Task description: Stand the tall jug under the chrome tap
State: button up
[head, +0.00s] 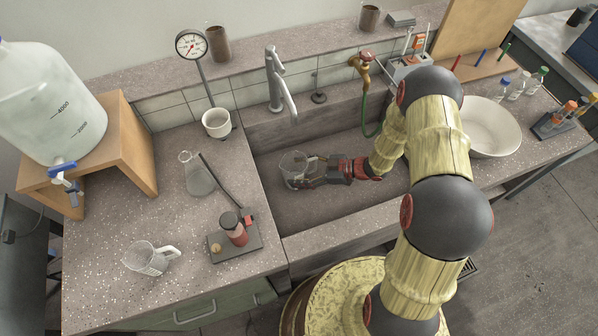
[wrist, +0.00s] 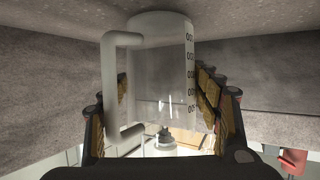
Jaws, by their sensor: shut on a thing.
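The clear tall jug (head: 292,163) is in the sink (head: 330,215), toward its left end, and looks upright. My gripper (head: 303,172) reaches it from the right and is shut on it. In the wrist view the jug (wrist: 158,65) sits between the two padded fingers, its handle at the left and volume marks at the right. The chrome tap (head: 275,78) rises behind the sink, its spout pointing down and forward above and behind the jug. Whether the jug's base touches the sink floor, I cannot tell.
A brass tap (head: 364,68) with a green hose stands right of the chrome tap. A second clear handled jug (head: 150,258), a conical flask (head: 197,175) and a burner stand (head: 235,240) are on the left counter. A white basin (head: 492,128) is at the right.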

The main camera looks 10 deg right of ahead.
jog(key=shift+f, duration=0.1)
jog(key=o, duration=1.2)
jog(key=shift+c, duration=0.2)
